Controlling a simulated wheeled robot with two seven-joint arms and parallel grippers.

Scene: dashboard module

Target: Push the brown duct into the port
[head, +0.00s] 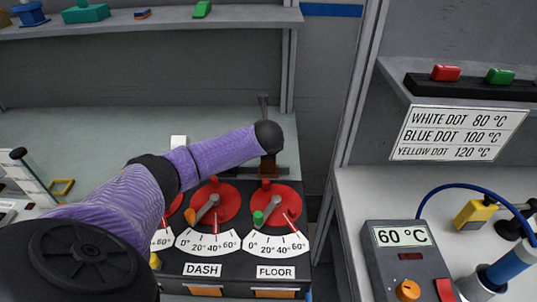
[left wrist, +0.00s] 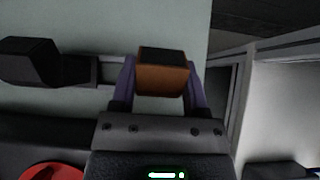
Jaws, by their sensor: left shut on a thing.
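The brown duct (left wrist: 162,78) is a short block with a dark top. In the left wrist view it sits between the two purple fingers of my left gripper (left wrist: 161,85), which is shut on it. My left arm hides most of the gripper there. I cannot clearly make out the port; a dark block (left wrist: 30,62) with a grey stem lies left of the duct in the left wrist view. My right gripper is not in view.
The dial panel (head: 230,258), labelled DASH and FLOOR, stands under my left forearm with red dials (head: 268,203). A grey divider (head: 352,90) rises to the right. A box reading 60 °C (head: 403,236) and a yellow block (head: 475,213) stand beyond it.

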